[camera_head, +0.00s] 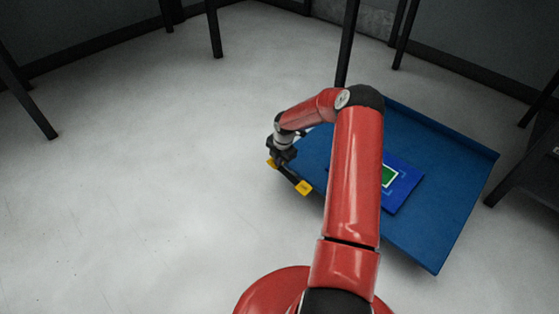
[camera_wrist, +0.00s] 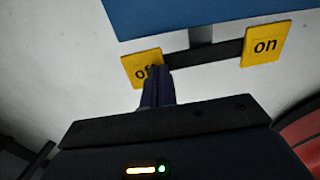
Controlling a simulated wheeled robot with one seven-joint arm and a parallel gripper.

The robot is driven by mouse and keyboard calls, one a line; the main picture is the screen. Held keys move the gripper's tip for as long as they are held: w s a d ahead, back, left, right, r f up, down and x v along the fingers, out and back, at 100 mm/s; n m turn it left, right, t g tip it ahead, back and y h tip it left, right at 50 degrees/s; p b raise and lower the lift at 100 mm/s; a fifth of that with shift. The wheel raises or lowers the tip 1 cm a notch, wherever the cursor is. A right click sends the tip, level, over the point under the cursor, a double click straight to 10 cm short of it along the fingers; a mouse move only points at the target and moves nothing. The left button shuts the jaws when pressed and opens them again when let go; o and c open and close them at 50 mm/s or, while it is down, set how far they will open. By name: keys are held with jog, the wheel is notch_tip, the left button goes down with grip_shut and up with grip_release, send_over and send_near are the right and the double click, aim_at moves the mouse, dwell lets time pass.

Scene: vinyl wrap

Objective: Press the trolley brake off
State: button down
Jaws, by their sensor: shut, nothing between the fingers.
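The blue trolley (camera_head: 440,190) stands on the floor in front of me, and its edge (camera_wrist: 220,12) crosses the top of the wrist view. Along its left side runs a black brake bar (camera_wrist: 205,53) with a yellow pad at each end. The "off" pad (camera_wrist: 140,63) is at the left in the wrist view, and the "on" pad (camera_wrist: 264,46) is at the right. My gripper (camera_wrist: 158,70) is shut and empty, its fingertips over the right part of the "off" pad, partly hiding the lettering. I cannot tell whether they touch it.
A blue panel with a green, white-edged square (camera_head: 398,183) lies on the trolley, partly hidden by my arm. Dark table legs (camera_head: 213,30) stand at the back and sides. The floor (camera_head: 130,170) left of the trolley is clear.

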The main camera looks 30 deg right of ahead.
jog(key=shift+w+a+f, duration=0.1)
jog(key=shift+w+f, duration=0.05)
jog(key=shift+w+a+f+b, duration=0.1)
jog(key=shift+w+f+b, duration=0.2)
jog(key=shift+f, duration=0.25)
jog(key=shift+w+a+f+b, duration=0.15)
jog(key=shift+w+f, duration=0.1)
jog(key=shift+f, duration=0.25)
jog(key=shift+d, duration=0.1)
jog(key=shift+f, duration=0.15)
